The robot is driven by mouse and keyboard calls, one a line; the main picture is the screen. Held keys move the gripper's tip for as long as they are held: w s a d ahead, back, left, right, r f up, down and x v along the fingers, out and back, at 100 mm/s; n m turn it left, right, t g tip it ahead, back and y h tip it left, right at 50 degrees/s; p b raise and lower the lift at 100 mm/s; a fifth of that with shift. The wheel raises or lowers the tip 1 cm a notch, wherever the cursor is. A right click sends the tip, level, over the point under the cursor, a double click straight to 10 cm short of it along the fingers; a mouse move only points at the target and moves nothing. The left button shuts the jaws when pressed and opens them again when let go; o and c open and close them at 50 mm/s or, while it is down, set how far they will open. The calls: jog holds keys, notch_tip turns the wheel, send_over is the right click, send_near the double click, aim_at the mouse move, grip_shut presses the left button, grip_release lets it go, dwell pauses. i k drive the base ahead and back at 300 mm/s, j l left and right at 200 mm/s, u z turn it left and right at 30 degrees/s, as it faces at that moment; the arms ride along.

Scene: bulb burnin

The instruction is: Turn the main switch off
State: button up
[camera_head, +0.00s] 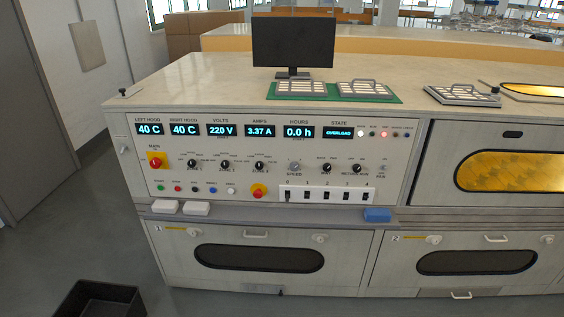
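The main switch (154,162) is a red knob on a yellow plate at the left end of the white control panel (300,150), under a small "MAIN" label. Its exact knob position is too small to tell. The panel displays are lit; the state display (339,132) reads OVERLOAD, and the amps display (260,131) reads 3.37 A. My gripper is not in view.
A shelf ledge below the panel holds white blocks (196,208) and a blue block (377,214). A monitor (293,44) stands on top of the bench. A black bin (98,299) is on the floor at lower left. Grey floor is free left of the bench.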

aim_at(156, 163)
jog(key=i+j, duration=0.15)
jog(key=j, duration=0.2)
jog(key=i+j, duration=0.15)
jog(key=j, duration=0.25)
jog(key=i+j, duration=0.1)
jog(key=j, duration=0.25)
jog(key=i+j, duration=0.15)
jog(key=j, duration=0.2)
jog(key=i+j, duration=0.15)
jog(key=j, duration=0.25)
jog(key=i+j, duration=0.15)
jog(key=j, duration=0.2)
jog(key=i+j, duration=0.15)
jog(key=j, duration=0.2)
jog(key=j+u, duration=0.05)
